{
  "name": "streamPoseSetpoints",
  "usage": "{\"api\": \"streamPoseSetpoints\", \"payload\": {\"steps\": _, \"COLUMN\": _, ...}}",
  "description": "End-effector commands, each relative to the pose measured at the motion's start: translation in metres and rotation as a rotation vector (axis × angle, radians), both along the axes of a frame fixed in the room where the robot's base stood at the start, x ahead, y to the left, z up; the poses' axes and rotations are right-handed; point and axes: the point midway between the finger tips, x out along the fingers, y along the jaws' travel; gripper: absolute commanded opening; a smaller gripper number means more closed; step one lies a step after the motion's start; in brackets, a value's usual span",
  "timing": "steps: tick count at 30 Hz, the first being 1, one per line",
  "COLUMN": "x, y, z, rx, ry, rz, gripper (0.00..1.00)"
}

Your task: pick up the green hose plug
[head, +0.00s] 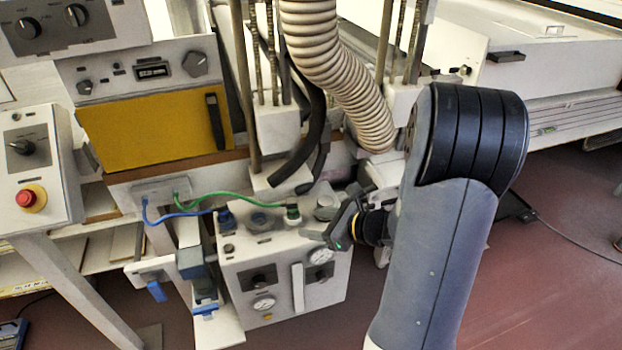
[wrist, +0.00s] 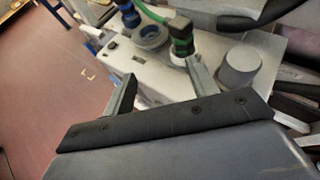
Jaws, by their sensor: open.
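The green hose plug (head: 293,213) stands upright in a pale collar on top of the white control box (head: 240,262), with a green hose running left from it. In the wrist view the plug (wrist: 181,44) is just beyond the tip of the right finger, which overlaps its pale base; I cannot tell whether they touch. My gripper (head: 328,222) is open, to the right of the plug in the head view. In the wrist view my gripper (wrist: 158,77) has its fingers wide apart with nothing held between them.
A blue plug (head: 226,218) and a dark round socket (head: 260,220) are left of the green plug. A grey round cap (head: 326,205) is close on its right. Black hoses (head: 305,150) and a thick ribbed duct (head: 335,70) hang above. Open floor (wrist: 55,90) shows left of the box.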

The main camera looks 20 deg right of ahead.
Motion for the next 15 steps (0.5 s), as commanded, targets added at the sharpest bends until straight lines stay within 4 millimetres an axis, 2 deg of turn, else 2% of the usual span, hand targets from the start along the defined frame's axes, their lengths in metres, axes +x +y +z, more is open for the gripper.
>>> {"api": "streamPoseSetpoints", "payload": {"steps": 1, "x": 0.004, "y": -0.006, "z": 0.01, "rx": 0.029, "ry": 0.001, "rz": -0.033, "gripper": 0.55}}
{"api": "streamPoseSetpoints", "payload": {"steps": 5, "x": 0.011, "y": -0.013, "z": 0.011, "rx": 0.069, "ry": 0.001, "rz": -0.077, "gripper": 0.55}}
{"api": "streamPoseSetpoints", "payload": {"steps": 15, "x": 0.046, "y": 0.013, "z": -0.007, "rx": 0.071, "ry": 0.0, "rz": -0.077, "gripper": 0.55}}
